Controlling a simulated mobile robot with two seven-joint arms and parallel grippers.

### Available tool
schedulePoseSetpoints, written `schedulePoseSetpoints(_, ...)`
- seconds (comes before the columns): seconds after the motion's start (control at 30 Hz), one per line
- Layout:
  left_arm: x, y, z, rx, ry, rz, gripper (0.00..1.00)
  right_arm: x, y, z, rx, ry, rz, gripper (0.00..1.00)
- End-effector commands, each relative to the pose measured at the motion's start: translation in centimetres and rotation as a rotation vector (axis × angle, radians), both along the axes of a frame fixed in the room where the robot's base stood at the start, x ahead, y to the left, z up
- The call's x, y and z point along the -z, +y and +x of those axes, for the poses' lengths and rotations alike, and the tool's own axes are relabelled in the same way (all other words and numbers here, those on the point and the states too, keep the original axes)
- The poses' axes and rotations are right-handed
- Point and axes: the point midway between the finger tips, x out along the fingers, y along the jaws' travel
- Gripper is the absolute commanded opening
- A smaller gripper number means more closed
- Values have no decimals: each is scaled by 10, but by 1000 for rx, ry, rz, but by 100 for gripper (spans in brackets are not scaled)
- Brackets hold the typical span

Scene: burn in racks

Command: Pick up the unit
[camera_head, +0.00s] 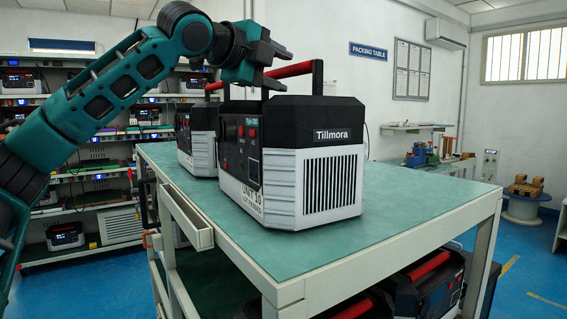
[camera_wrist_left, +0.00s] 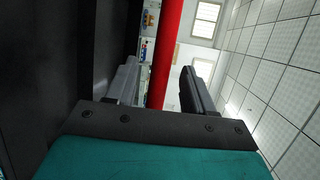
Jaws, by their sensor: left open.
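The unit (camera_head: 292,160) is a black and white box marked Tillmora and UNIT 10, upright on the green top of a wheeled table (camera_head: 390,225). It has a raised red handle (camera_head: 290,71) with black posts. In the left wrist view the red handle (camera_wrist_left: 167,50) runs between the two open fingers (camera_wrist_left: 160,88). I cannot tell whether a finger touches it. The unit's dark body (camera_wrist_left: 50,60) fills the left of that view. My right gripper is not in view.
A second similar unit (camera_head: 197,140) stands close behind on the same tabletop. More units with red handles (camera_head: 425,268) sit on the table's lower shelf. Racks (camera_head: 90,150) line the left wall. The tabletop right of the unit is clear.

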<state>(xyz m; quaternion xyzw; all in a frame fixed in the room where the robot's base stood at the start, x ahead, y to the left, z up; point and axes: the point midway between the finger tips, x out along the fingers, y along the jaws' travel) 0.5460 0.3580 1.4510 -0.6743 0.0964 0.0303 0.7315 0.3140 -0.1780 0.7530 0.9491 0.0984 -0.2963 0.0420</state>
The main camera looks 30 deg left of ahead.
Motion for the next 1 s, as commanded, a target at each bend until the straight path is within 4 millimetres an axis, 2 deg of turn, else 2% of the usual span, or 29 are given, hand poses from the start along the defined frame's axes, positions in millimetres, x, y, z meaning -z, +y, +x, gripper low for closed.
schedulePoseSetpoints(0.1,2,-2,15,-1,1,0,53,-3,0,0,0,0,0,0)
schedulePoseSetpoints(0.2,3,-2,21,-1,-1,0,53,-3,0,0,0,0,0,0)
schedulePoseSetpoints(0.43,4,-2,22,-1,-1,0,53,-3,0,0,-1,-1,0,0)
schedulePoseSetpoints(1.0,4,-2,22,0,-1,0,0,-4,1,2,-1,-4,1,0)
